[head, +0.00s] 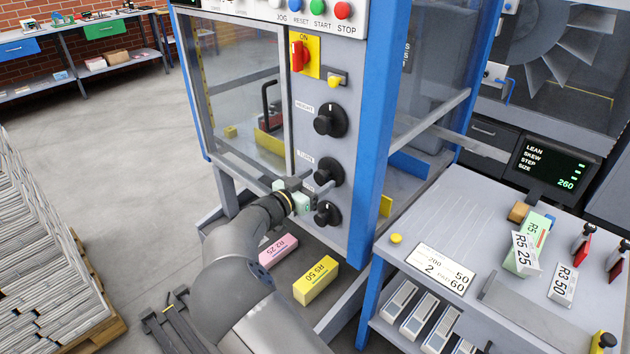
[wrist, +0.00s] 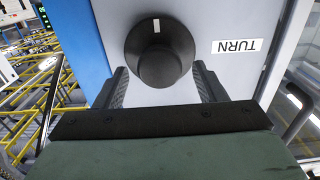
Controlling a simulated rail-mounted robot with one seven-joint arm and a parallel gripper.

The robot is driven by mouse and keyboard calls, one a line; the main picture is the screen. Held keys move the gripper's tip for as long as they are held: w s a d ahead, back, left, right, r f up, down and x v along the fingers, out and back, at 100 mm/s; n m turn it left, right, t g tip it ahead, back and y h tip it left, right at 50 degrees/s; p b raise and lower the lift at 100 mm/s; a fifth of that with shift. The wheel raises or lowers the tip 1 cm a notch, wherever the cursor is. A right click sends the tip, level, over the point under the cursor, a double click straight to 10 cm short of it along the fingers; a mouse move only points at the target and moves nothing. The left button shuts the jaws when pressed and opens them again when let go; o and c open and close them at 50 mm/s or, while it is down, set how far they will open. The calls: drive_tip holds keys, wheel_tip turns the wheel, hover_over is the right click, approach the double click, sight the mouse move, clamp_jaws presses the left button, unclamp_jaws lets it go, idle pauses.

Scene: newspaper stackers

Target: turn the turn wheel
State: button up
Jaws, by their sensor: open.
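The turn wheel is a round black knob (wrist: 160,52) with a white mark, fixed to the grey panel beside a TURN label (wrist: 236,46) that reads upside down in the wrist view. In the head view it is the middle knob (head: 329,171) of three in a column, partly behind my gripper. My gripper (head: 308,187) is open and empty in front of the panel. In the wrist view its two fingers point at the panel, one to each side of the knob's near part. I cannot tell whether either finger touches it.
The HEIGHT knob (head: 330,120) is above and another black knob (head: 328,213) is close below. A red switch (head: 299,56) sits higher on the panel. Pink (head: 278,247) and yellow (head: 316,280) boxes lie below. A side table (head: 465,205) stands to the right.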

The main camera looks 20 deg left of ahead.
drive_tip(key=c, duration=0.9)
drive_tip(key=shift+c, duration=0.2)
